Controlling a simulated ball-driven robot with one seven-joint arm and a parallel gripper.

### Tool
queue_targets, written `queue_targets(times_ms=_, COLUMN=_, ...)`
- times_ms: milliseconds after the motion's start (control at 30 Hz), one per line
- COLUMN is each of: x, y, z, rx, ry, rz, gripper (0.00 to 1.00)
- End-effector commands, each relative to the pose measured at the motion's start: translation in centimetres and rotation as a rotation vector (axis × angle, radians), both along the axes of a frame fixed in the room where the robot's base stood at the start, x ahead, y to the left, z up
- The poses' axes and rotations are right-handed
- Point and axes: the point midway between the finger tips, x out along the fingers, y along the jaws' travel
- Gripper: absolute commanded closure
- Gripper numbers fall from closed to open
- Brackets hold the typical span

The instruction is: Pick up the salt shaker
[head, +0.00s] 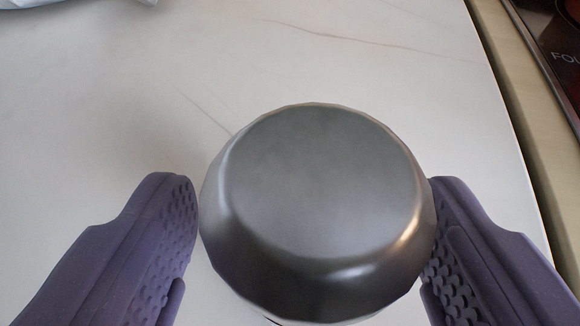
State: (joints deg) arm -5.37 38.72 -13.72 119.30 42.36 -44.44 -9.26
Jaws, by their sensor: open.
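The salt shaker (320,185) shows as a round, shiny grey metal top in the lower middle of the head view. Its lower body is hidden beneath the top. My gripper (315,235) is open, with one purple, bumpy finger on each side of the shaker. The left finger is very close to the shaker's left side. The right finger meets its right edge in the picture; I cannot tell whether either finger touches it.
The shaker is over a white, grey-veined table top (120,90). The table's right edge runs down the right side, with a dark item with lettering (555,50) beyond it. A pale bluish thing (60,3) is cut off at the top left. The table beyond the shaker is clear.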

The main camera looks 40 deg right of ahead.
Motion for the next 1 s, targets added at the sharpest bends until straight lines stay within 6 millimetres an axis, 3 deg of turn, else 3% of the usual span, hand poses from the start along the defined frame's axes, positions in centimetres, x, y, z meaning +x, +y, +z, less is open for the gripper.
queue_targets(times_ms=333, x=0.9, y=-0.8, z=-0.4, rx=0.0, ry=0.0, rz=0.0, gripper=0.26)
queue_targets(times_ms=600, x=0.9, y=-0.8, z=-0.4, rx=0.0, ry=0.0, rz=0.0, gripper=0.88)
queue_targets(times_ms=633, x=0.9, y=-0.8, z=-0.4, rx=-0.001, ry=-0.001, rz=0.0, gripper=0.9)
queue_targets(times_ms=1000, x=0.9, y=-0.8, z=0.5, rx=0.0, ry=-0.002, rz=0.001, gripper=0.91)
